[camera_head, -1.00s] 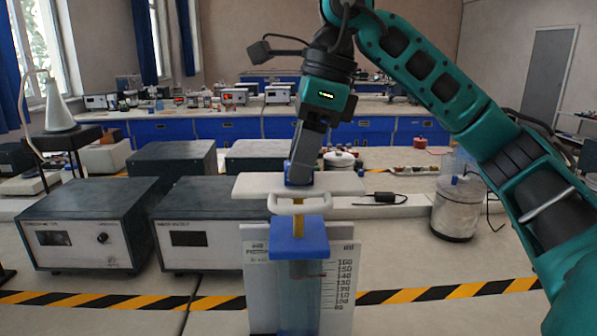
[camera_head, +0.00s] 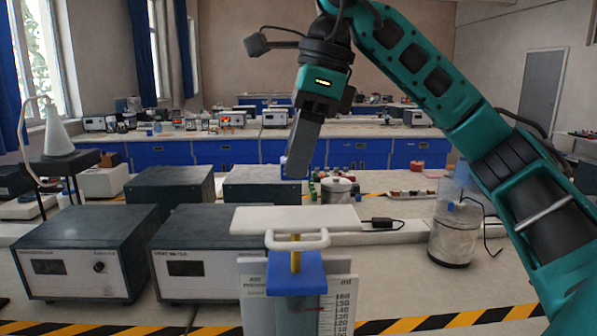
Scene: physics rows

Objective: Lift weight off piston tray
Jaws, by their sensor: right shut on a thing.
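The piston tray (camera_head: 297,245) is a white, ring-like rounded piece on a yellow rod (camera_head: 296,262). The rod rises from the blue cap (camera_head: 296,284) of a clear cylinder with a scale board behind it. My right gripper (camera_head: 297,172) is above the tray, clear of it, with its grey finger pointing down. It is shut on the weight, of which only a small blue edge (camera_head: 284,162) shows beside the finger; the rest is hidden. No weight is seen on the tray. My left gripper is not in view.
A white slab (camera_head: 250,221) lies just behind the tray. Two dark instrument boxes (camera_head: 78,252) (camera_head: 192,262) stand to the left. A clear jar (camera_head: 452,230) and a dark adapter (camera_head: 378,224) are at right. Striped tape (camera_head: 430,322) crosses the bench.

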